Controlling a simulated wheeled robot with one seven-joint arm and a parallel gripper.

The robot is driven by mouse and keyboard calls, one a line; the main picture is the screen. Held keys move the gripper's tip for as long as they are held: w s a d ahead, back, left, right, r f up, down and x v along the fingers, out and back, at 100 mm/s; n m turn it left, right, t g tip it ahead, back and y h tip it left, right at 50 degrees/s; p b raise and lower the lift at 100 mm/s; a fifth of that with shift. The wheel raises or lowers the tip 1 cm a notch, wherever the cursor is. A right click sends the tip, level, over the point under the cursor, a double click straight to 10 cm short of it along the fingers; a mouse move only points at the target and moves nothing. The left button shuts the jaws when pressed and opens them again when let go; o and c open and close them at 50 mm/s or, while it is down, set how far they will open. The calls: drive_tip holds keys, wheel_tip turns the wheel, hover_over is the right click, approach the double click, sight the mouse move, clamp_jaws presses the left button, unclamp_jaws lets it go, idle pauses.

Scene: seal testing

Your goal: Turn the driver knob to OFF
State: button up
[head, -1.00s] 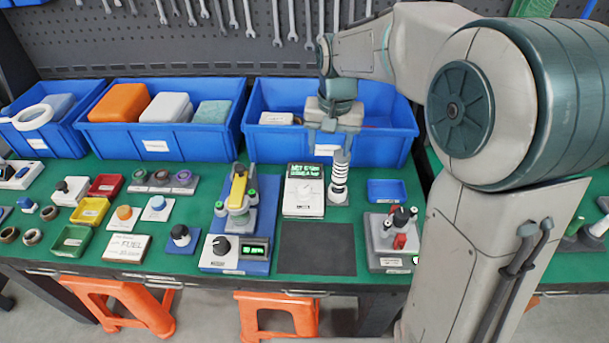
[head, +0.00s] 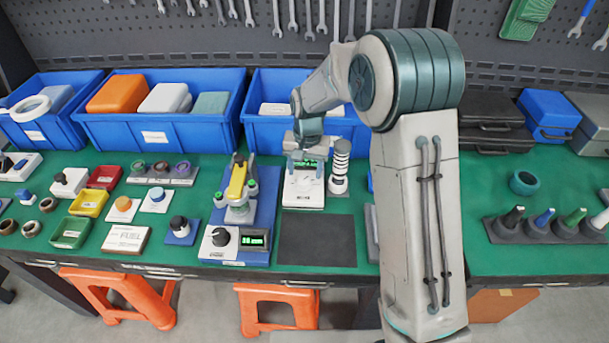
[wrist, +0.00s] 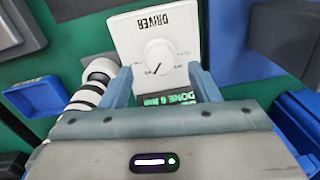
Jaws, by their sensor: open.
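The driver (head: 303,197) is a white box on the green bench, with a green-lit display at its far end. In the wrist view the driver (wrist: 128,35) bears an upside-down DRIVER label. Its round white knob (wrist: 158,56) has a dark pointer mark aimed toward the lower left of that view. My gripper (head: 304,158) is over the display end of the driver in the head view. In the wrist view my gripper (wrist: 160,72) is open, its two blue-grey fingers apart on either side of the knob's near side, with nothing between them.
A striped black-and-white post (head: 340,165) stands close beside the driver. A blue test stand (head: 262,220) with a black knob and display is to its left. Blue bins (head: 262,135) stand behind. A dark mat (head: 317,240) in front is bare.

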sight(304, 180)
drive_tip(key=shift+f, duration=1.7)
drive_tip(key=c, duration=1)
drive_tip(key=shift+o, duration=0.2)
